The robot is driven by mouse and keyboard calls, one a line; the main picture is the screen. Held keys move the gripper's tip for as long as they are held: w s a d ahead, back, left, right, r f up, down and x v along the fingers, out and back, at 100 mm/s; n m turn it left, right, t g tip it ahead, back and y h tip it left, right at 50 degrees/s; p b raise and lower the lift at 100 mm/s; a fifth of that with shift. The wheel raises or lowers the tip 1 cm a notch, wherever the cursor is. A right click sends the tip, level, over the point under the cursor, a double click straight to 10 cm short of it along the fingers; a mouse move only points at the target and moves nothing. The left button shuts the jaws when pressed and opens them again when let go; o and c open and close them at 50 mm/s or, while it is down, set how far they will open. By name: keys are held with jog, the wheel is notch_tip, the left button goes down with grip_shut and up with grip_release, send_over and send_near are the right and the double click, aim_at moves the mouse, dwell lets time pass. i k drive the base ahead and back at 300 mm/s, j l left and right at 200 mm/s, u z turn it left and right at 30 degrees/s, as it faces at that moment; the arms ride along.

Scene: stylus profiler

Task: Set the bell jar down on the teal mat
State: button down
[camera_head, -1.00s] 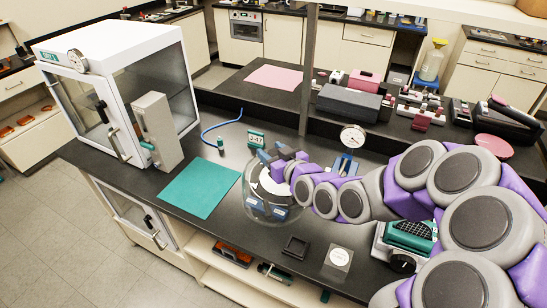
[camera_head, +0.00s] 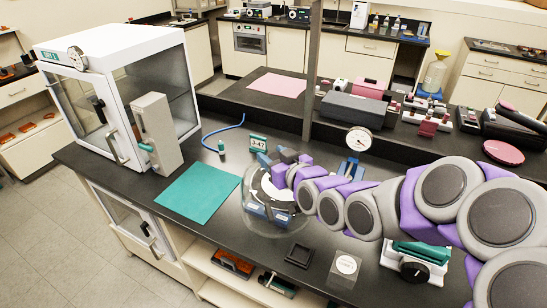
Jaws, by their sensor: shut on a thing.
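The bell jar (camera_head: 250,221) is a clear, rounded glass dome over the black bench, just right of the teal mat. My gripper (camera_head: 281,168) is at its top, shut on it; the fingertips are partly hidden by the wrist. Dark and blue parts show through or beside the glass. I cannot tell whether the jar's base touches the bench. The teal mat (camera_head: 200,193) lies flat and bare near the bench's front edge, left of the jar.
A white glass-fronted cabinet (camera_head: 118,55) with a grey box (camera_head: 157,133) stands left of the mat. A small black tray (camera_head: 299,255) lies in front.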

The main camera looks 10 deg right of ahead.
aim_at(200, 188)
jog(key=k+j, duration=0.65)
jog(key=i+j+u, duration=0.15)
jog(key=j+u, duration=0.25)
jog(key=i+u, duration=0.75)
jog(key=k+l, duration=0.05)
